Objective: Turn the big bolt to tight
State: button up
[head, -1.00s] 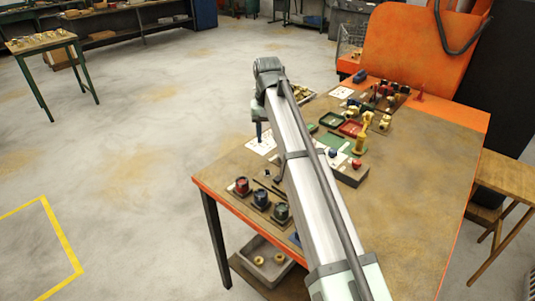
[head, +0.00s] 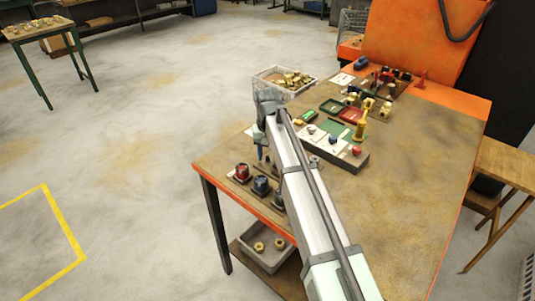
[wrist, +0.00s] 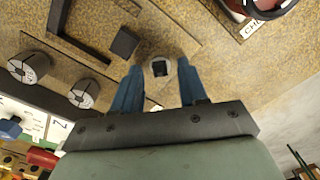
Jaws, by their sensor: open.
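In the wrist view my gripper (wrist: 160,82) has two blue fingers spread apart, with nothing held. A small round pale piece with a dark square centre (wrist: 159,68) shows between the fingertips, on or just above the brown surface; I cannot tell if it is the big bolt. Two grey cylinders with marked round tops (wrist: 84,93) stand to the left. In the head view my gripper (head: 266,158) points down over the table's front-left part, just behind the dark cups. The bolt cannot be made out there, as my arm covers that spot.
Cups with red (head: 242,173) and blue (head: 261,185) tops line the table's front edge. A box with coloured knobs (head: 350,155) sits behind my arm, and a basket of brass parts (head: 285,79) at the far left corner. The table's right side (head: 420,180) is clear.

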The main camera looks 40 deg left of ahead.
jog(key=shift+f, duration=0.25)
grip_shut()
jog(key=shift+m, duration=1.5)
grip_release()
notch_tip(320, 180, up, 14)
